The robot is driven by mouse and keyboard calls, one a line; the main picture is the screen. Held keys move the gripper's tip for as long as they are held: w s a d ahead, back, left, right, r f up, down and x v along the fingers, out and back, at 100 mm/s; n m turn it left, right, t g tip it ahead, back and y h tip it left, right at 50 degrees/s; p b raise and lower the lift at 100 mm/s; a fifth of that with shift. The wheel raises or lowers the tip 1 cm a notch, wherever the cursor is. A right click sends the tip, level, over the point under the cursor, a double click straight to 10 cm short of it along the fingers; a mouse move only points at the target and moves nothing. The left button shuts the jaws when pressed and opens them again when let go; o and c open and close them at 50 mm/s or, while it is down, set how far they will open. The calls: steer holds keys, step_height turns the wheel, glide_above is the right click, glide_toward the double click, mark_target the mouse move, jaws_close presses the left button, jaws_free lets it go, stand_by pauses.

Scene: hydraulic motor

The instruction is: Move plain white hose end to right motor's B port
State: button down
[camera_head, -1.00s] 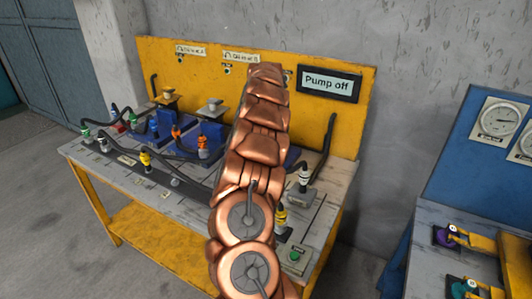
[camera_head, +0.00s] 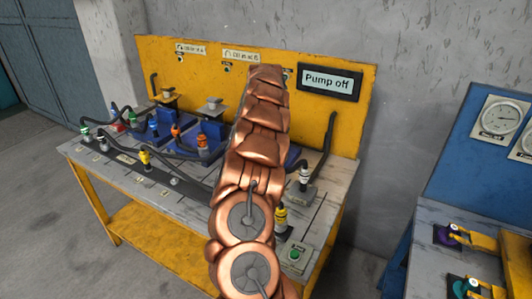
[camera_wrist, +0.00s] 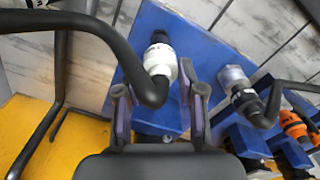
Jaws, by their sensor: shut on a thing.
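In the wrist view, a white hose end (camera_wrist: 160,63) with a dark upper part and a thick black hose stands over a blue motor block (camera_wrist: 208,50). My gripper (camera_wrist: 160,94) has one finger on each side of it and is shut on it. Whether the hose end is seated in a port is unclear. A greyish-white hose end (camera_wrist: 236,82) sits to the right on blue. In the head view, my copper arm hides my gripper and most of the right motor (camera_head: 293,155). The left motor (camera_head: 205,133) shows left of the arm.
Orange-banded hose ends (camera_wrist: 297,126) and black hoses crowd the right of the wrist view. A dark pipe (camera_wrist: 60,75) rises at its left. In the head view, a yellow-banded fitting (camera_head: 281,217) and a green button box (camera_head: 295,256) stand near the arm. The screen (camera_head: 329,82) reads "Pump off".

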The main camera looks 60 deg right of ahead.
steer(key=shift+f, duration=0.25)
steer(key=c, duration=0.6)
jaws_free()
steer(key=shift+r+p, duration=0.7)
steer(key=shift+r, duration=2.3)
steer(key=shift+r, duration=3.7)
